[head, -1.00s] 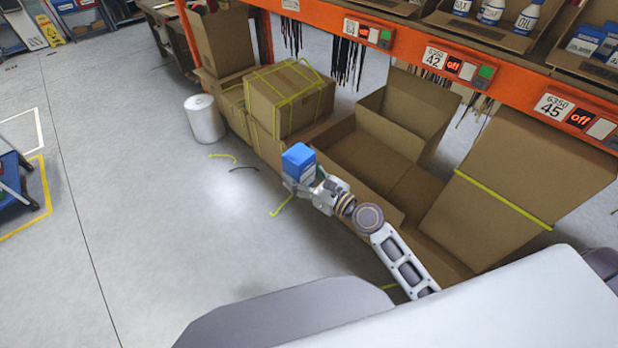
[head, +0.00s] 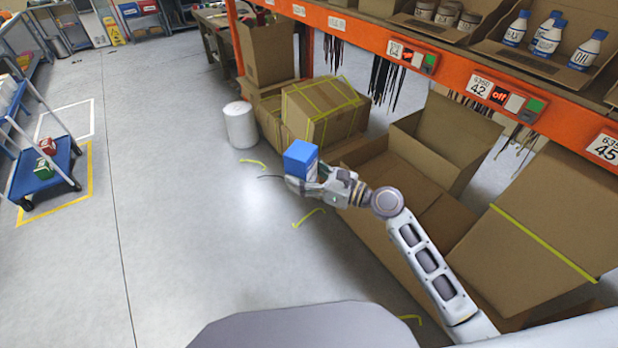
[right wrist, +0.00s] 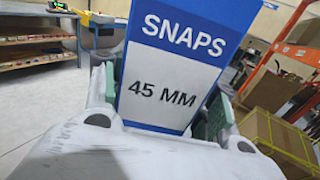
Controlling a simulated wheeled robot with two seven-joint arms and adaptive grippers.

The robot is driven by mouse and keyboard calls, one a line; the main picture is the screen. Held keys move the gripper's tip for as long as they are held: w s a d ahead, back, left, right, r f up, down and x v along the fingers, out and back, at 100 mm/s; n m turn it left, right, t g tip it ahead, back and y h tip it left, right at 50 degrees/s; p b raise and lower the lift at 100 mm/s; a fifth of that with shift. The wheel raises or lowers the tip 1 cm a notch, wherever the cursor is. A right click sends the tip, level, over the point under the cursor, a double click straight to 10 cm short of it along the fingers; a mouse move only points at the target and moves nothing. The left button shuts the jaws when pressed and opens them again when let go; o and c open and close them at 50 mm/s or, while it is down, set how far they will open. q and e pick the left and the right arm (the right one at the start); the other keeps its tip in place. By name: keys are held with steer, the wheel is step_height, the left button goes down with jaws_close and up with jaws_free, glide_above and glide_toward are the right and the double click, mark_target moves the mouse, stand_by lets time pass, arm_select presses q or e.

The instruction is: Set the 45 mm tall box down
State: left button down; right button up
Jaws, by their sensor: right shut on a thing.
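The 45 mm box (head: 300,156) is blue and white. In the right wrist view its face (right wrist: 170,70) reads "SNAPS" and "45 MM". My right gripper (head: 302,180) is shut on it, with a green-padded finger on each side of the box in the right wrist view. The box is held up in the air in front of the open cardboard boxes, roughly upright in the head view. Its underside is hidden by the gripper. My left gripper is not in view.
A blue cart (head: 42,176) with a red and a green box stands at the left on a yellow-marked floor area. Large open cartons (head: 400,170) lie below the orange rack (head: 450,66). A white roll (head: 240,126) stands near stacked cartons. The grey floor (head: 190,220) is mostly clear.

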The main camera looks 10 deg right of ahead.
steer(key=shift+w+a+r+n+g+y, duration=0.15)
steer(key=shift+a+r+n+g+y, duration=0.35)
steer(key=shift+a+r+g, duration=0.3)
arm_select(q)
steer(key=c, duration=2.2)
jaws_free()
arm_select(e)
steer(key=shift+f, duration=0.1)
